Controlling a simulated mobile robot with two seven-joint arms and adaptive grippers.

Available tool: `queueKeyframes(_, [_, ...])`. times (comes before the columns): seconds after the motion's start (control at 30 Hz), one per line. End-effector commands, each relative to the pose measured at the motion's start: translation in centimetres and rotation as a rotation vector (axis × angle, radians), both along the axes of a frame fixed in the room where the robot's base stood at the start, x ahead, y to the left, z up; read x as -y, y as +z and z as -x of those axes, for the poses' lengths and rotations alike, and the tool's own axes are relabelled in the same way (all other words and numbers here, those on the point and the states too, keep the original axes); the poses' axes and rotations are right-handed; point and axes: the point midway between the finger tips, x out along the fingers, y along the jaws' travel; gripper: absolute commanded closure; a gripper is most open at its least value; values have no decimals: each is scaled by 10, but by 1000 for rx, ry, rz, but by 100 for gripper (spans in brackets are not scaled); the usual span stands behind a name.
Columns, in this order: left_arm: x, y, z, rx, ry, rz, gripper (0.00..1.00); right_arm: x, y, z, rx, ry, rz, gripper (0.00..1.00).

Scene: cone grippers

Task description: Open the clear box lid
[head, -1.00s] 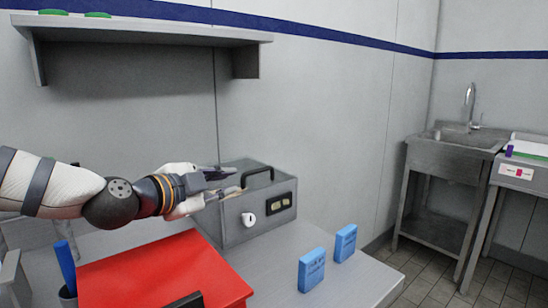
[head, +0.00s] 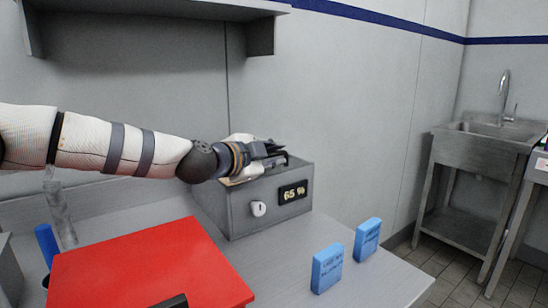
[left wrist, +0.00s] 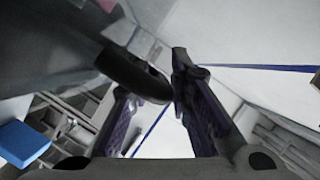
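The box (head: 240,211) is a grey case with a small display reading 65 % and a round white lock on its front. It stands on the table against the wall. My left gripper (head: 278,158) is over the box's top, hiding most of the clear lid and its dark handle. In the left wrist view my left gripper's fingers (left wrist: 155,105) are apart. A dark rounded bar (left wrist: 135,75), seemingly the handle, reaches in between them; I cannot tell whether it touches a finger. My right gripper is not in view.
A red board (head: 150,268) lies on the table in front of the box. Two blue packets (head: 327,268) (head: 367,239) stand to its right. A blue-handled item (head: 46,243) is at the left. A shelf (head: 150,10) hangs above. A sink (head: 485,140) stands at the right.

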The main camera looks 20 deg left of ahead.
Motion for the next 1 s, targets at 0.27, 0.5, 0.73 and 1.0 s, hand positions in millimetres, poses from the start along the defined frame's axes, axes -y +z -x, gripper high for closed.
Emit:
queueKeyframes(0.27, [0,1,0,1,0,-1,100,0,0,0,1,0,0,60])
queueKeyframes(0.5, [0,4,0,-2,0,5,100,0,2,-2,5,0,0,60])
queueKeyframes(0.73, [-4,29,-1,-42,1,64,100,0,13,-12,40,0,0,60])
queueKeyframes(1.0, [-19,76,-12,-174,3,238,100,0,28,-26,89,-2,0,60])
